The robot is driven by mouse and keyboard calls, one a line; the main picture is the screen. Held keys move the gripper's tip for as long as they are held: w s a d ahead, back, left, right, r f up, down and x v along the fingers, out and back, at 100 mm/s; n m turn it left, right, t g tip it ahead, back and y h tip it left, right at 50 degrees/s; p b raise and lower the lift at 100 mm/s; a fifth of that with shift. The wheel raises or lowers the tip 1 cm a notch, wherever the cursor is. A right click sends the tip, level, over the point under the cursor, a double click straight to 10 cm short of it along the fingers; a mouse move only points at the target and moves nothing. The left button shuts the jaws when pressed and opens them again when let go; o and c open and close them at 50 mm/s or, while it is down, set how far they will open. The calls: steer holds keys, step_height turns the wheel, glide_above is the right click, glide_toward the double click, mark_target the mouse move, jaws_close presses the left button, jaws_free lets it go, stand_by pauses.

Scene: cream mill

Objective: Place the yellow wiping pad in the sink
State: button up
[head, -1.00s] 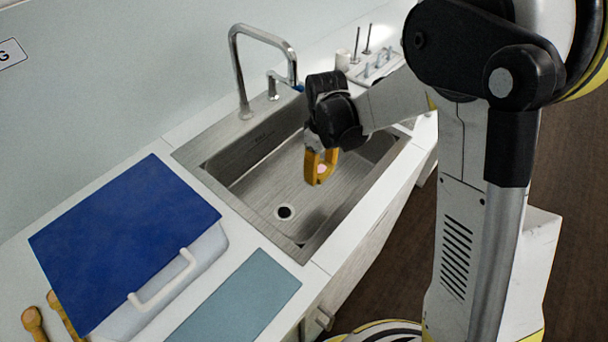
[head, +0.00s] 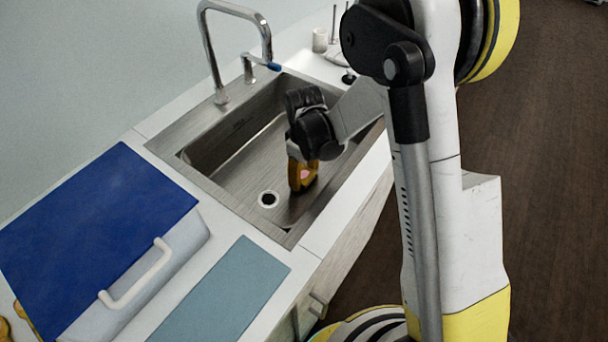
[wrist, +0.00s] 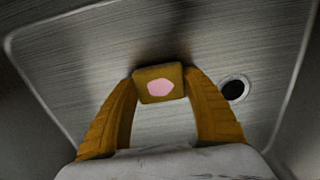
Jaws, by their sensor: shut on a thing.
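The steel sink (head: 240,165) is set into the white counter, with a round drain (head: 268,199) in its floor. My gripper (head: 302,178) points down inside the basin, right of the drain. Its ochre fingers are shut on the yellow wiping pad (wrist: 160,84), a small block with a pink patch facing the wrist camera. In the head view the pad is mostly hidden between the fingers. In the wrist view the brushed sink floor (wrist: 220,35) lies behind the pad. I cannot tell whether the pad touches the floor.
A chrome faucet (head: 268,38) rises at the sink's back edge. A blue-lidded box (head: 95,235) with a white handle and a teal mat (head: 222,290) lie on the counter left of the sink. A white cup (head: 320,40) stands beyond the sink.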

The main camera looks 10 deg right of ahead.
steer(key=shift+f, duration=0.25)
steer(key=o, duration=0.8)
steer(key=shift+r, duration=0.1)
step_height(320, 180, up, 12)
steer(key=p, duration=0.6)
step_height(320, 180, up, 13)
steer(key=m+t, duration=0.3)
steer(key=m, duration=0.1)
glide_above(304, 174)
steer(key=s+d, duration=0.5)
steer(key=s, duration=0.2)
steer(key=s+d+r+m+t, duration=0.4)
steer(key=s+d+m, duration=0.1)
steer(key=s, duration=0.5)
steer(key=shift+s+r, duration=0.15)
steer(key=shift+s, duration=0.15)
